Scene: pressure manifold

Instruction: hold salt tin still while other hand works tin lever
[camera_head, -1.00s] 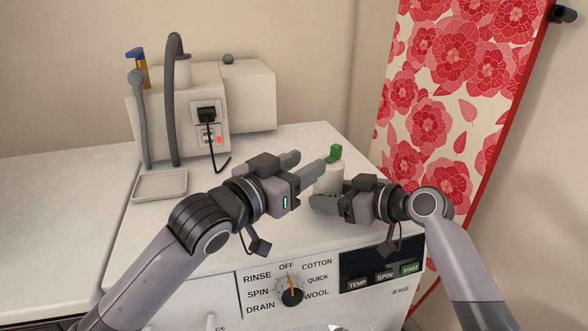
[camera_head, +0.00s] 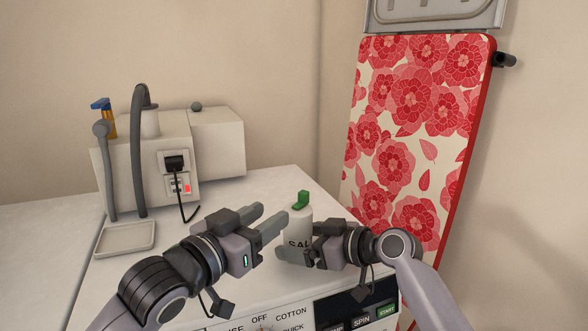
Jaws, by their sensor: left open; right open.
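The salt tin (camera_head: 297,222) is a white cylinder with dark lettering, partly hidden, standing upright on the washing machine's white top. Its green lever (camera_head: 302,200) sits on top of it. My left gripper (camera_head: 268,222) is open, its fingers pointing at the tin's upper left side. My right gripper (camera_head: 292,250) is open at the tin's lower right, with a finger crossing in front of the tin's lower part. I cannot tell whether either gripper touches the tin.
A white box unit with a socket and black plug (camera_head: 174,162) stands at the back left beside a grey hose (camera_head: 139,150). A shallow tray (camera_head: 125,239) lies at left. A red floral ironing board (camera_head: 415,140) leans at the right wall. The top behind the tin is clear.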

